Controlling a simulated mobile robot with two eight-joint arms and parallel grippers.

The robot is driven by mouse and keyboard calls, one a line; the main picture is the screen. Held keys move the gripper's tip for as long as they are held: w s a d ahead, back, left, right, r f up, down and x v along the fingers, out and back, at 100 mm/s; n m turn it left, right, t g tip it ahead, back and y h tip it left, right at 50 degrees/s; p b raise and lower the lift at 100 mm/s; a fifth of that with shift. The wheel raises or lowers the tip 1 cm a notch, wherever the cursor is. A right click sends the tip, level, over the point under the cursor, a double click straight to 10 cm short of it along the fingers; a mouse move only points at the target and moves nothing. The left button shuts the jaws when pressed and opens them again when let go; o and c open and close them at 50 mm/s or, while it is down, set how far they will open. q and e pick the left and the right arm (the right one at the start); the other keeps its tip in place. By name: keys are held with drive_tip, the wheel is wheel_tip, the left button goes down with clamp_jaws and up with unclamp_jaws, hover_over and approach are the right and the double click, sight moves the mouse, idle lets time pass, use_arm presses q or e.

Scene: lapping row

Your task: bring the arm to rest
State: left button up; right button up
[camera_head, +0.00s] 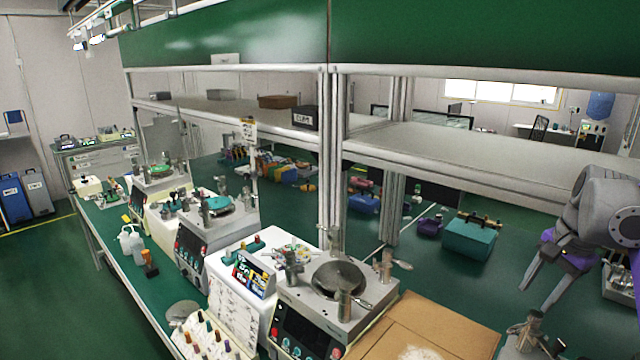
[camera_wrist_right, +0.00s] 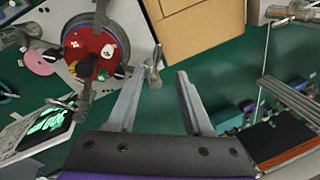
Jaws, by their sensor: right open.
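My right gripper (camera_head: 545,285) is at the right of the head view, raised in front of the shelf frame. Its two fingers are spread apart with nothing between them. In the right wrist view the same gripper (camera_wrist_right: 155,95) shows open fingers above the green bench top, with a small metal fitting of a machine beyond them. My left gripper is not in the head view.
Lapping machines (camera_head: 325,305) stand in a row on the green bench. A cardboard box (camera_head: 430,325) lies at the front right. A grey shelf (camera_head: 450,150) runs above the bench, close to my right arm. A teal box (camera_head: 470,238) stands behind.

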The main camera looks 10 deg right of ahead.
drive_tip(key=a+f+n, duration=0.4)
drive_tip(key=a+f, duration=0.1)
drive_tip(key=a, duration=0.5)
drive_tip(key=s+a+f+n+t, duration=0.2)
drive_tip(key=s+a+f+n, duration=0.3)
drive_tip(key=a+f, duration=0.5)
drive_tip(key=s+a+f+n+t, duration=0.1)
drive_tip(key=s+a+f+n, duration=0.5)
drive_tip(key=f, duration=0.5)
drive_tip(key=s+a, duration=0.2)
drive_tip(key=a, duration=0.1)
drive_tip(key=shift+s+a+t, duration=0.15)
drive_tip(key=shift+a+t, duration=0.2)
drive_tip(key=shift+t, duration=0.05)
drive_tip(key=shift+f, duration=0.1)
